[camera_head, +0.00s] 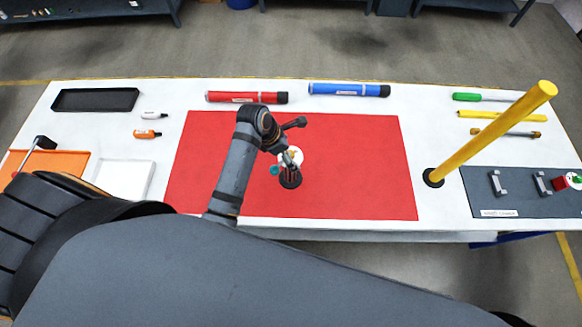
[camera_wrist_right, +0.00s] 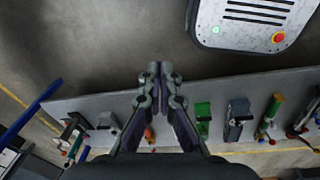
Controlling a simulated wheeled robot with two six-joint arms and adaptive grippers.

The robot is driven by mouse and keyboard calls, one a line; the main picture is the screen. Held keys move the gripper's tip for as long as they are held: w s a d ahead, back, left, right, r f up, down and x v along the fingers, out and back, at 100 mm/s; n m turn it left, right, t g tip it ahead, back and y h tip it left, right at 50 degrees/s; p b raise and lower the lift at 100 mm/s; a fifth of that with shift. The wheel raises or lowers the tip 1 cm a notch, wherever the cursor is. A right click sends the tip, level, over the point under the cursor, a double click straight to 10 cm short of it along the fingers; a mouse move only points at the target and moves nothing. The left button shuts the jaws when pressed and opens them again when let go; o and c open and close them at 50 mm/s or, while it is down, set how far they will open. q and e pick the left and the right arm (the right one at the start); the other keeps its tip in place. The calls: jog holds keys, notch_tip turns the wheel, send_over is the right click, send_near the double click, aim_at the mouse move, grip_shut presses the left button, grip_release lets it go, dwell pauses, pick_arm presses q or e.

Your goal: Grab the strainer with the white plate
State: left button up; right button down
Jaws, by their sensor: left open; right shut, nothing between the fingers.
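The strainer with the white plate (camera_head: 296,154) stands on the red mat (camera_head: 350,165), with a black round base (camera_head: 290,180) below the white part. My left gripper (camera_head: 288,160) is open and right at the strainer, over its upper part. I cannot tell whether the fingers touch it, and the gripper hides part of it. My right gripper (camera_wrist_right: 160,72) is shut and empty in the right wrist view, away from the strainer.
A red tube (camera_head: 246,97) and a blue tube (camera_head: 349,90) lie behind the mat. A yellow post (camera_head: 490,132) rises at right beside a grey panel (camera_head: 515,203). A black tray (camera_head: 95,100), white tray (camera_head: 124,180) and orange mat (camera_head: 70,165) lie at left.

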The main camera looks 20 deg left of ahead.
aim_at(295, 158)
pick_arm(q)
jog(key=p+x, duration=0.1)
jog(key=x, duration=0.1)
jog(key=shift+d+f, duration=0.2)
jog(key=shift+s+x, duration=0.2)
jog(key=shift+x, duration=0.7)
jog(key=c, duration=1.8)
jog(key=shift+c, duration=1.2)
pick_arm(e)
jog(key=shift+w+a+r, duration=0.1)
jog(key=shift+w+r, duration=0.15)
jog(key=shift+r, duration=0.25)
jog(key=shift+w+a+r, duration=0.1)
jog(key=shift+w+r, duration=0.15)
jog(key=shift+r, duration=0.2)
